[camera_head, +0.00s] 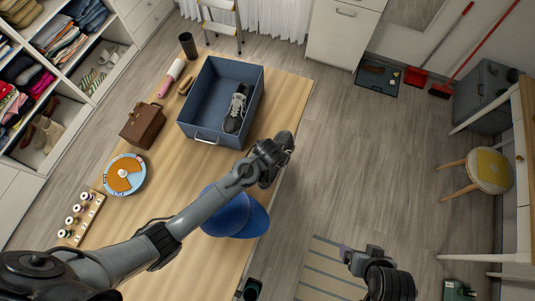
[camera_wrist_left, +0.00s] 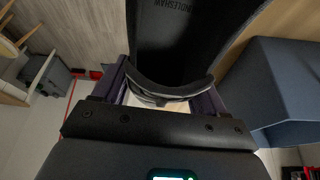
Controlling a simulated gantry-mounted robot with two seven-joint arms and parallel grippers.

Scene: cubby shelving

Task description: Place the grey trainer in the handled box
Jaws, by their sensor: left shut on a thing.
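My left gripper (camera_head: 268,158) is shut on a dark shoe (camera_head: 284,142), which looks like a trainer, beside the near right corner of the handled box. In the left wrist view the fingers (camera_wrist_left: 165,95) pinch its heel collar, and the dark insole (camera_wrist_left: 185,30) with lettering shows. The handled box (camera_head: 187,100) is blue-grey and open-topped, with a metal handle on its near wall. A grey and black trainer with a white sole (camera_head: 236,110) lies inside it, at the right. The box also shows at the right of the left wrist view (camera_wrist_left: 285,85). My right gripper (camera_head: 362,255) hangs over the floor; its jaws are unclear.
A blue cap (camera_head: 236,212) lies on the table under my left forearm.

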